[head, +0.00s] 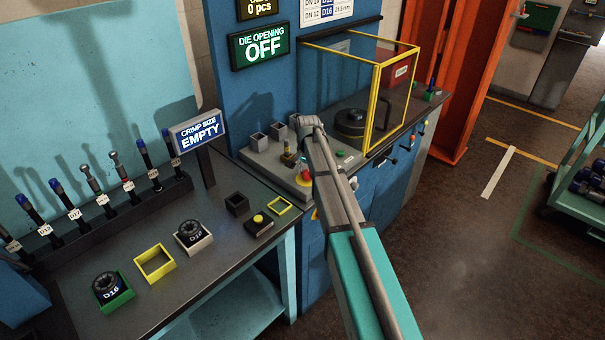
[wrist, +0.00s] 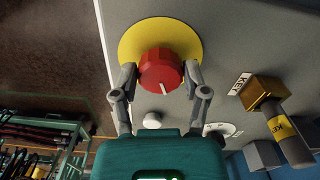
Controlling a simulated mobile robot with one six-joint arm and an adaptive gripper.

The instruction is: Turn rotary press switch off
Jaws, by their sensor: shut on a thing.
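The rotary switch is a red ridged knob (wrist: 161,72) with a white pointer line on a round yellow plate (wrist: 150,36). In the wrist view my gripper (wrist: 160,75) has one finger on each side of the knob and is shut on it. The white line points down and slightly right in that view. In the head view the red knob (head: 305,182) shows on the grey control panel (head: 264,160), partly hidden by my arm. The sign above (head: 263,46) reads "DIE OPENING OFF".
A brass block with a key tag (wrist: 262,90) stands right of the knob in the wrist view. A small white button (wrist: 152,121) is below the knob. A yellow-framed guard (head: 375,100) stands beyond my arm. The bench at left holds die holders (head: 155,263) and a tool rack (head: 130,205).

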